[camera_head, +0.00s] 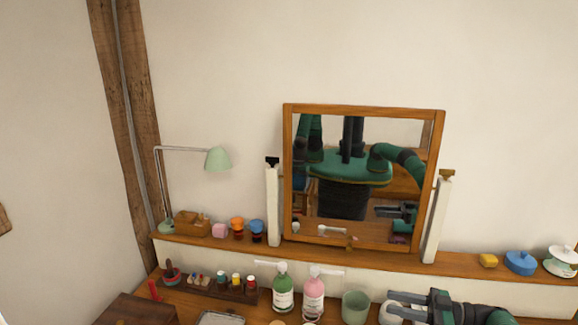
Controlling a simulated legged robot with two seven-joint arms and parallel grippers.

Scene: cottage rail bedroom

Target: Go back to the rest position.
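My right gripper (392,304) comes in from the lower right, low over the front of the dressing table. Its two pale fingers point left and stand apart, so it looks open. A white rounded thing (386,316) shows at the fingertips, partly covered by them; I see no grip on it. My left gripper is not directly in view.
A wood-framed mirror (288,170) on white posts reflects my green and black body. A green pump bottle (283,290), pink pump bottle (313,295) and green cup (355,306) stand left of the gripper. A lamp (217,159) stands at the left; a blue lidded dish (520,263) is on the right ledge.

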